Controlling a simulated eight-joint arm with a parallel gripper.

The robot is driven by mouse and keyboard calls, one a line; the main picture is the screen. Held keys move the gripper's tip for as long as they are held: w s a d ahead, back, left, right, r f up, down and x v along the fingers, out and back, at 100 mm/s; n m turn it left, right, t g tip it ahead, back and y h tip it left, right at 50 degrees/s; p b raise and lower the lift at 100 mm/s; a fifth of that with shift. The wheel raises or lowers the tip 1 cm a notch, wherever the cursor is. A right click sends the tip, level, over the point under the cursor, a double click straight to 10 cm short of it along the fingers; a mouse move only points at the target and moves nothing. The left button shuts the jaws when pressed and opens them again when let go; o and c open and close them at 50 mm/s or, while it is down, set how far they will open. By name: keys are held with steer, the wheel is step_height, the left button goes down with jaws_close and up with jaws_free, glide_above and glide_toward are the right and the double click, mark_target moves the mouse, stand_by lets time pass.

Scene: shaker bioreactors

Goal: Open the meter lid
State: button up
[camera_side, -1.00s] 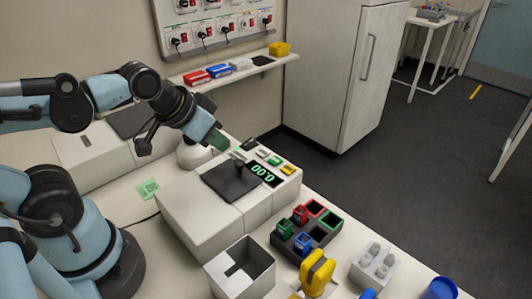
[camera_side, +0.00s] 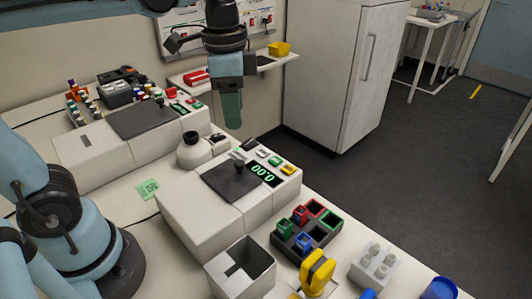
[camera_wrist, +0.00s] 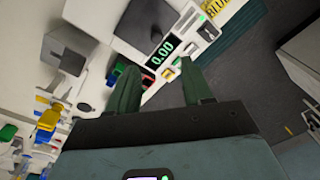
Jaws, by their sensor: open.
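The meter (camera_side: 187,212) is a white box on the bench with a green display (camera_side: 262,175) reading 0.00. Its dark grey lid (camera_side: 231,183) lies flat on top, shut, with a small black knob (camera_side: 239,166) standing on it.
A second similar meter (camera_side: 95,150) stands at the back left. A white flask-like device (camera_side: 192,150) sits between the two. In front are a dark rack (camera_side: 290,247) with coloured cuvettes, a yellow pipette-like tool (camera_side: 317,270) and an open white box (camera_side: 240,270).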

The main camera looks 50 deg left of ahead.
mark_target(239, 162)
steer(key=shift+m+g, duration=0.3)
steer(key=shift+m, duration=0.1)
steer(key=shift+w+d+f, duration=0.1)
steer(key=shift+d+f, duration=0.05)
steer(key=shift+f, duration=5.6)
steer(key=shift+c, duration=0.3)
jaws_close()
